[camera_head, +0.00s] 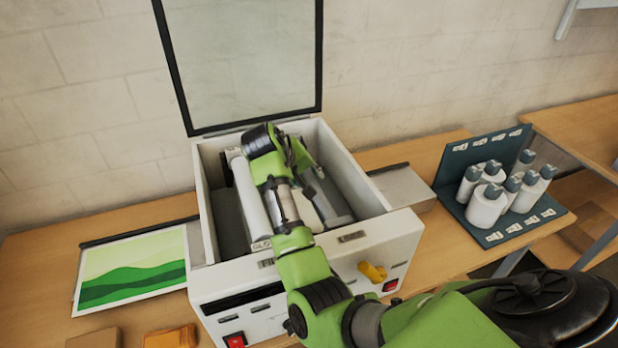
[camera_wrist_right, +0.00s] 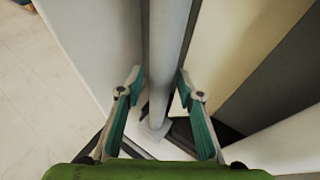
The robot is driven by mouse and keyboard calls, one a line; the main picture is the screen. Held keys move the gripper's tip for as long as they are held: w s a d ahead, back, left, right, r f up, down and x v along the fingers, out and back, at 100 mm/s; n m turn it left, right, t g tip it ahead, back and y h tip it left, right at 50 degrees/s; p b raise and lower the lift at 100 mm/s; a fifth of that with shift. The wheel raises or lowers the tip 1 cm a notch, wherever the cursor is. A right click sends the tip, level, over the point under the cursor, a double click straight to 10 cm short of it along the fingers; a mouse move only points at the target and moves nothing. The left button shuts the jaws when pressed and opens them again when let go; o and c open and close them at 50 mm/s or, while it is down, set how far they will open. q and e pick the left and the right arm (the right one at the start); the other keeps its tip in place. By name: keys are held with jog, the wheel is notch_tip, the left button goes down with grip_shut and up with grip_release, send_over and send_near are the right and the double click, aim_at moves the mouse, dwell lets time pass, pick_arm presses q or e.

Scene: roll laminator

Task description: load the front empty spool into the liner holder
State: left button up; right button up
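The white laminator (camera_head: 370,250) stands on the bench with its framed lid (camera_head: 245,60) raised. Inside its open bay lie a long white roll (camera_head: 251,200) on the left and a grey roll (camera_head: 330,195) on the right. My right gripper (camera_head: 312,168) reaches down into the bay from above. In the right wrist view its fingers (camera_wrist_right: 160,88) are spread open on either side of a slim grey tube (camera_wrist_right: 167,55), with gaps on both sides. I cannot tell whether this tube is the front empty spool. My arm hides the middle of the bay and the liner holder. My left gripper is out of view.
The bay's walls (camera_head: 207,190) enclose the gripper closely. A green landscape print (camera_head: 130,270) lies on the left. A dark rack (camera_head: 455,185) of white bottles (camera_head: 487,205) stands on the right. A yellow knob (camera_head: 372,271) sticks out of the front panel.

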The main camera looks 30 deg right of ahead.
jog(key=shift+a, duration=0.1)
jog(key=shift+d+f, duration=0.1)
jog(key=shift+d, duration=0.1)
pick_arm(q)
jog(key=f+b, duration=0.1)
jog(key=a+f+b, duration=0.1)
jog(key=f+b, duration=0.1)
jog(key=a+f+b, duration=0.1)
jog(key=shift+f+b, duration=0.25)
jog(key=shift+b, duration=0.05)
pick_arm(e)
jog(key=v, duration=1.2)
jog(key=shift+a, duration=0.1)
